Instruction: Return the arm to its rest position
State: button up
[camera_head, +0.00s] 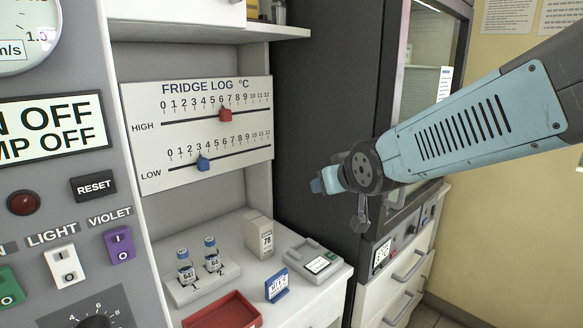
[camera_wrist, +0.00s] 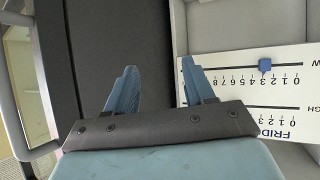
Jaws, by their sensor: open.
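My arm reaches in from the right in the head view, in the air in front of the dark incubator cabinet (camera_head: 330,90). My gripper (camera_head: 322,183) is at its left end, to the right of the fridge log board. In the wrist view my gripper (camera_wrist: 160,72) shows two blue fingers spread apart with nothing between them. The fridge log board (camera_head: 150,145) has a red slider (camera_head: 226,115) near 6–7 on HIGH and a blue slider (camera_head: 204,163) near 3–4 on LOW. The board also shows upside down in the wrist view (camera_wrist: 285,90).
Below, the white counter (camera_head: 240,225) holds two vials in a rack (camera_head: 203,288), a box (camera_head: 259,233), a small device (camera_head: 313,260), a blue sign (camera_head: 277,284) and a red tray (camera_head: 225,312). A control panel (camera_head: 70,150) stands at left.

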jog(key=s+d+m+g+h, duration=0.3)
jog(key=s+d+m+g, duration=0.1)
jog(key=s+d, duration=1.1)
jog(key=shift+s+g, duration=0.8)
jog(key=shift+s, duration=0.2)
jog(key=shift+d, duration=0.1)
dwell(0.9)
jog(key=shift+c, duration=0.5)
dwell(0.8)
